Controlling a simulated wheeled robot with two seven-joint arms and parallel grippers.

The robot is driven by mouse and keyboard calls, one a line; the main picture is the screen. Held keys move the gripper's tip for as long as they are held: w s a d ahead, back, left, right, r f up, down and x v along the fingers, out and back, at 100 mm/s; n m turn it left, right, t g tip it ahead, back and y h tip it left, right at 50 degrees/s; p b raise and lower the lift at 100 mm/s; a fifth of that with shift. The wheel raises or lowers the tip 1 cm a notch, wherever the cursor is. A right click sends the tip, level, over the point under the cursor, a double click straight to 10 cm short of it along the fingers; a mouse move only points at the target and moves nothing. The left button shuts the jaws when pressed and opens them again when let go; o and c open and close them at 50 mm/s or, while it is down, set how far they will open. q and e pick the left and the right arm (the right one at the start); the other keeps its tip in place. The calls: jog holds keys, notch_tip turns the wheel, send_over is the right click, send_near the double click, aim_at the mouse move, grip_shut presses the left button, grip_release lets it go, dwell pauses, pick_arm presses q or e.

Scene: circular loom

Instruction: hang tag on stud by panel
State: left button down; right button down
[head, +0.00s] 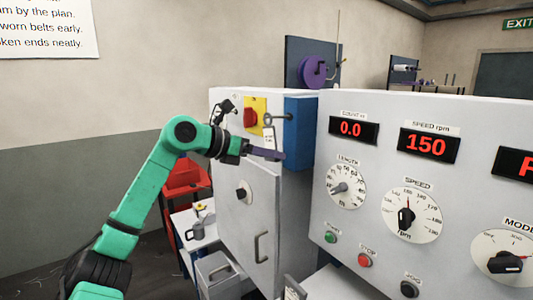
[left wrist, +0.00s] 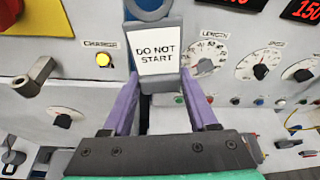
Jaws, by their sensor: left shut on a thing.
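The tag (left wrist: 158,50) is a grey plate with a white face reading "DO NOT START" and a grey ring (left wrist: 148,8) at its top. My left gripper (left wrist: 162,88) is shut on the tag's lower part with its purple fingers. In the head view the tag (head: 268,142) hangs upright above the fingers of my left gripper (head: 268,154). A thin grey stud (head: 282,116) shows in front of the blue side panel (head: 299,130), with the ring at its left end. My right gripper is not seen.
The grey cabinet door (head: 248,215) has a knob and handle. The dial panel (head: 425,180) stands close on the right. A cluttered white table (head: 184,225) is lower left.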

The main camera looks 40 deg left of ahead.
pick_arm(q)
jog(key=shift+w+d+r+p, duration=0.1)
jog(key=shift+w+r+p, duration=0.1)
jog(key=shift+p, duration=0.15)
jog(key=shift+f+b, duration=0.35)
jog(key=shift+f, duration=0.05)
jog(key=shift+c, duration=0.5)
grip_release()
